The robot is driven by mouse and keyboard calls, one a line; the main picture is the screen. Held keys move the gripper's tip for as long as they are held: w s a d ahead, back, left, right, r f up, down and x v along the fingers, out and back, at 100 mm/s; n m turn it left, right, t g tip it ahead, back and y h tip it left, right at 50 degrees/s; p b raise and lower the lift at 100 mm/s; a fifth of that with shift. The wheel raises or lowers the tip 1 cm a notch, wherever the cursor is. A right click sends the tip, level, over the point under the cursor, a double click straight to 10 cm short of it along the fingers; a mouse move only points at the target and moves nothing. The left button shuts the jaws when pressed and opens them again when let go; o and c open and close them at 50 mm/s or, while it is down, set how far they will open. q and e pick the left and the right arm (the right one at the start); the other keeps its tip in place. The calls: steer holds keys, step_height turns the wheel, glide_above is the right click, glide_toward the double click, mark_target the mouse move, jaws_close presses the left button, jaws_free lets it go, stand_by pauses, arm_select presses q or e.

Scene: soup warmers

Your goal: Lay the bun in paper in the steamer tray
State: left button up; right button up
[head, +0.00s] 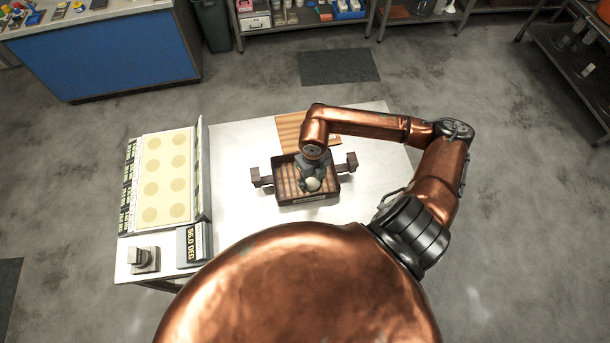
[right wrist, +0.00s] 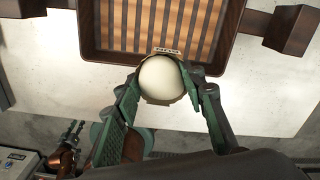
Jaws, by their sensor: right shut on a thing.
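The bun in paper is a pale round bun (head: 313,184) with a bit of tan paper at its edge; it also shows in the right wrist view (right wrist: 160,78). My right gripper (head: 312,178) is shut on it, with a green-padded finger on each side in the right wrist view (right wrist: 160,90). The steamer tray (head: 308,201) is a dark brown box with a slatted floor and a block handle on each side. The bun shows over the tray's label-side edge; its height above the tray is hard to tell.
The tray stands on a light table (head: 237,150). A slatted wooden board (head: 290,130) lies behind it. A panel with several tan discs (head: 165,178), a display box (head: 194,244) and a small metal device (head: 143,259) stand at the left. The table between panel and tray is clear.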

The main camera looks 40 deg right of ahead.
steer(key=w+d+f, duration=0.1)
steer(key=w+f, duration=0.1)
steer(key=w+d+f, duration=0.1)
steer(key=w+f, duration=0.1)
steer(key=w+f+p, duration=0.1)
steer(key=w+f, duration=0.2)
steer(key=shift+d, duration=0.4)
step_height(320, 180, down, 3)
steer(key=shift+w+r+p, duration=0.1)
steer(key=shift+w+p, duration=0.05)
steer(key=shift+p, duration=0.4)
steer(key=shift+d+f, duration=0.1)
steer(key=shift+f, duration=0.15)
steer(key=o, duration=0.7)
steer(key=shift+f, duration=0.2)
steer(key=shift+c, duration=0.2)
steer(key=o, duration=0.5)
steer(key=shift+r, duration=0.1)
